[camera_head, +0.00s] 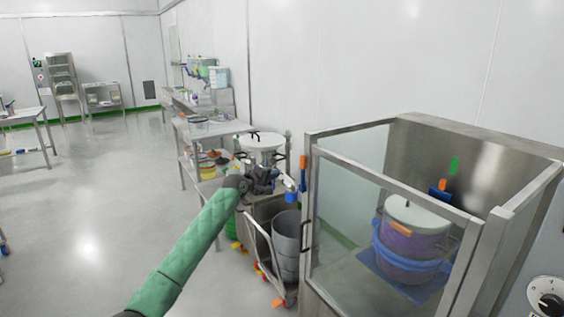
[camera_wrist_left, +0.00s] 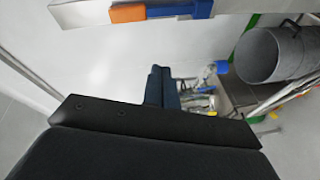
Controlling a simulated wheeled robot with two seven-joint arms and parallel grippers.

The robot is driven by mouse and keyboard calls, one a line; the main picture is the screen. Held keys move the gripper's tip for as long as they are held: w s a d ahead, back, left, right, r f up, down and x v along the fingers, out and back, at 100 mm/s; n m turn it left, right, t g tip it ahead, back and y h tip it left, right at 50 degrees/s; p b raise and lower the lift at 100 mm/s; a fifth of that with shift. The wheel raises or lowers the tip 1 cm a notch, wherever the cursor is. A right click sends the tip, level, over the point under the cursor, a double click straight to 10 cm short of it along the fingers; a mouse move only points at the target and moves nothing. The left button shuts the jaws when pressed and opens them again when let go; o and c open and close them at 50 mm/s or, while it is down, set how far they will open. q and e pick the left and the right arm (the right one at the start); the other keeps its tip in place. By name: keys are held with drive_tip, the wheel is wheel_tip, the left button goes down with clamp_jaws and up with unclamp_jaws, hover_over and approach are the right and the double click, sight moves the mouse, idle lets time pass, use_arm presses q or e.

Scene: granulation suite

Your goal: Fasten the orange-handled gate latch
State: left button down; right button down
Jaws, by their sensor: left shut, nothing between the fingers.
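The orange-handled latch (camera_head: 303,163) is on the near left post of the glass-walled enclosure, with its orange part above a blue part. In the left wrist view the orange handle (camera_wrist_left: 128,13) and its blue part lie along a metal bar at the top edge. My left gripper (camera_head: 275,179) is just left of the latch, apart from it. In the left wrist view its dark fingers (camera_wrist_left: 161,88) are together with nothing between them, and the latch is beyond them. Whether the latch is engaged is too small to tell. My right gripper is in neither view.
The enclosure's metal frame (camera_head: 392,184) fills the right side; a lidded tub (camera_head: 412,244) stands inside. A cart with a grey bucket (camera_head: 286,250) is below my left gripper. Shelves (camera_head: 205,128) line the wall behind. The floor at left is open.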

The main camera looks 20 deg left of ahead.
sight(303, 174)
use_arm(q)
wheel_tip(303, 174, up, 3)
drive_tip(key=n+t, duration=0.1)
drive_tip(key=n, duration=0.2)
drive_tip(key=shift+a+f+n, duration=0.1)
drive_tip(key=shift+n, duration=0.2)
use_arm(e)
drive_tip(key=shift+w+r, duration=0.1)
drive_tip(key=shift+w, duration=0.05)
